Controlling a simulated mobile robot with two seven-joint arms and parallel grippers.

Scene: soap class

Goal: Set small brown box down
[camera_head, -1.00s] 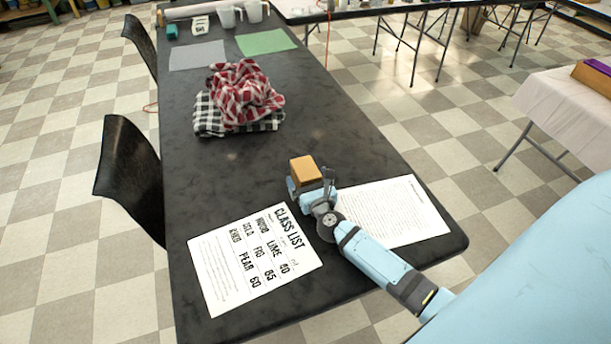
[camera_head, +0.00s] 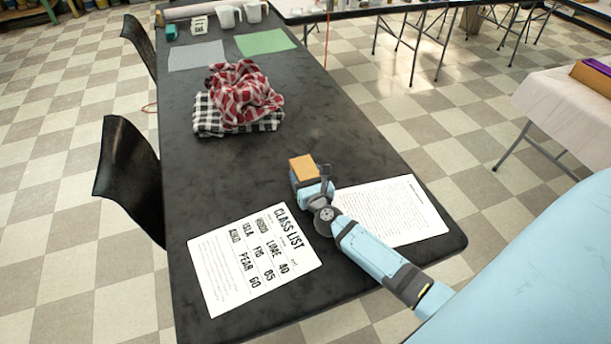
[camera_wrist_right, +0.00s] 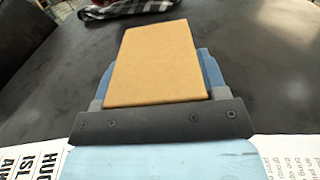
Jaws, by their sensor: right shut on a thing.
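The small brown box (camera_head: 303,167) is in my right gripper (camera_head: 311,181), between its two fingers, over the dark table (camera_head: 250,180) just beyond two printed sheets. In the right wrist view the box (camera_wrist_right: 155,62) fills the space between the blue-grey fingers (camera_wrist_right: 155,75), and it looks upright. I cannot tell whether its underside touches the table; the gripper hides that part. My left gripper is not in view.
A class list sheet (camera_head: 253,258) lies near left and a text sheet (camera_head: 392,212) near right. A red checked cloth (camera_head: 243,92) lies on a black-and-white checked cloth (camera_head: 210,122) farther back. Bare tabletop lies between box and cloths. Chairs stand along the left side.

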